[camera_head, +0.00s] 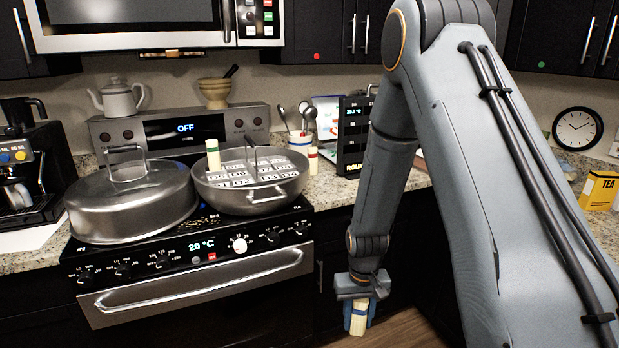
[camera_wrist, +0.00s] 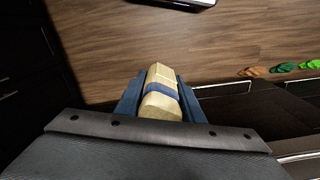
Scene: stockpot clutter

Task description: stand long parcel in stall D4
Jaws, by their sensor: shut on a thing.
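My gripper (camera_head: 358,315) hangs low in front of the dark cabinets, right of the oven. It is shut on a pale long parcel with a blue band (camera_head: 358,322). In the wrist view the parcel (camera_wrist: 161,98) lies between the two blue fingers of the gripper (camera_wrist: 160,97). A wide steel pan (camera_head: 205,197) on the right of the stove holds white labelled stalls (camera_head: 265,172). The stall labels are too small to read, so I cannot tell which is D4. A pale parcel with a green band (camera_head: 213,155) stands upright at the pan's left back.
A lidded steel pot (camera_head: 130,205) stands on the stove's left. A red-banded pale piece (camera_head: 313,160) stands on the counter right of the pan. A utensil crock (camera_head: 300,140) and a dark display unit (camera_head: 352,135) are behind. The wooden floor (camera_wrist: 230,45) lies below my gripper.

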